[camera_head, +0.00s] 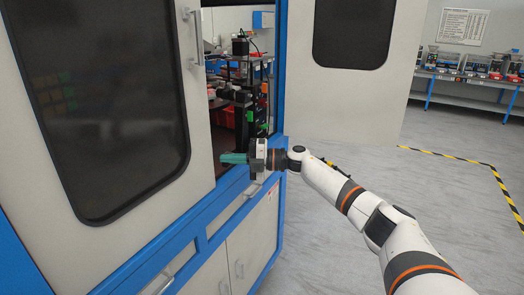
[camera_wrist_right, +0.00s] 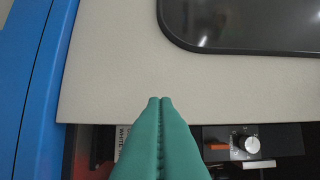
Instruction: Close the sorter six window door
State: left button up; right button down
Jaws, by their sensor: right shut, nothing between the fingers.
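The sorter's blue-framed cabinet fills the left of the head view. Its left door (camera_head: 198,120) is pale, with a dark rounded window (camera_head: 95,90) and a vertical handle (camera_head: 194,35). A second pale door panel (camera_head: 300,75) with a dark window (camera_head: 353,30) stands swung out on the right, leaving an opening between them. My right gripper (camera_head: 222,158) has its teal fingers shut and empty, beside the left door's free edge, low in the opening. In the right wrist view the fingertips (camera_wrist_right: 160,100) overlap a pale door panel (camera_wrist_right: 115,60); contact cannot be told. My left gripper is out of view.
Machine parts (camera_head: 243,95) show inside the opening. Blue cabinet framing (camera_head: 215,225) and lower doors lie beneath it. A blue bench (camera_head: 470,85) with equipment stands far right. The grey floor is clear, marked with yellow-black tape (camera_head: 450,156).

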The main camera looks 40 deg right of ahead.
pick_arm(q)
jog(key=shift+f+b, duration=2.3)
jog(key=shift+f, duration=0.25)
pick_arm(e)
jog(key=w+d, duration=0.1)
jog(key=d, duration=0.9)
jog(key=shift+f, duration=0.2)
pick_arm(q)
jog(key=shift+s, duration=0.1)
pick_arm(e)
jog(key=shift+s+d, duration=0.1)
jog(key=shift+d, duration=0.05)
